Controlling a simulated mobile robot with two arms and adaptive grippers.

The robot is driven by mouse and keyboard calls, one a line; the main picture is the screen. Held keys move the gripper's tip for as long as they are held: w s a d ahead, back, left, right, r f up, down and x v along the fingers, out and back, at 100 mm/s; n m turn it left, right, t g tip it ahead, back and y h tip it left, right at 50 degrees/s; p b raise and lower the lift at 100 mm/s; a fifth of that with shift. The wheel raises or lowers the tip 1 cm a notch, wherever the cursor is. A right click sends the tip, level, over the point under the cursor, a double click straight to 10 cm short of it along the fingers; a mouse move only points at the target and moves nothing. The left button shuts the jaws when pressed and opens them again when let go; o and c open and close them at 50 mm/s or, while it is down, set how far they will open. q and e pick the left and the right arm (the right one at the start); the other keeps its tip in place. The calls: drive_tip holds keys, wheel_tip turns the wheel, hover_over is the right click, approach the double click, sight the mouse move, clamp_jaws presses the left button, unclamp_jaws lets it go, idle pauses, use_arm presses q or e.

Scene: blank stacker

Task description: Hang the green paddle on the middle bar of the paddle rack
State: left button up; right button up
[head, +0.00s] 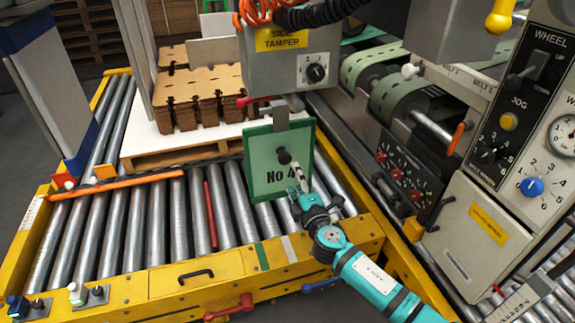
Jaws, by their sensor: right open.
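A square green board (262,148) with a darker green edge hangs upright below the side tamper box. My right gripper (301,190) is open in front of the board's lower right part, below the knob. I cannot tell whether it touches the board. I cannot make out the paddle rack or its middle bar. My left gripper is out of view.
A roller conveyor (140,220) with a yellow frame (185,280) runs below the board. The side tamper box (290,62) is right above it. Stacked brown blanks (195,95) stand behind. A control panel (530,110) and belt machinery (410,95) crowd the right.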

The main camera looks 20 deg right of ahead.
sight(286, 161)
drive_tip(key=w+b, duration=0.1)
drive_tip(key=w, duration=0.3)
drive_tip(key=shift+w+a+f, duration=0.1)
drive_tip(key=shift+w, duration=0.1)
drive_tip(key=shift+w+b, duration=0.7)
drive_tip(key=shift+w, duration=0.5)
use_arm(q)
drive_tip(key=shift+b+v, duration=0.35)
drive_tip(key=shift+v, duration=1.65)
use_arm(e)
drive_tip(key=shift+w, duration=0.8)
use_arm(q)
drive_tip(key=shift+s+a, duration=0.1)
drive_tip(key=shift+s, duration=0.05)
use_arm(e)
clamp_jaws()
